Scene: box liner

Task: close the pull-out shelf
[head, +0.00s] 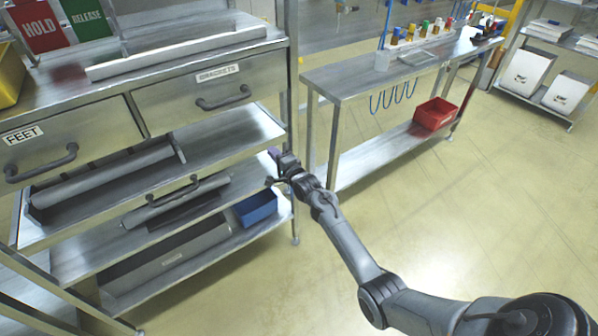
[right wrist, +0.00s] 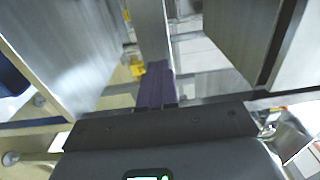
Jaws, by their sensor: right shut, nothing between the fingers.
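A metal rack on the left has a bare metal shelf (head: 232,132) below its drawers, sticking out toward me past the drawer fronts. I take this as the pull-out shelf, but its travel is hard to tell. A grey roll-like piece (head: 105,177) lies along its left part. My right gripper (head: 273,155) is beside the right front corner of the rack, just below this shelf's corner. Contact with the shelf cannot be told. My left gripper is not in view.
Drawers labelled FEET (head: 72,142) and BRACKETS (head: 215,92) are above. A lower handle (head: 173,190) and a blue bin (head: 256,208) are below. A workbench (head: 365,75) with a red bin (head: 435,114) stands behind. The floor at right is clear.

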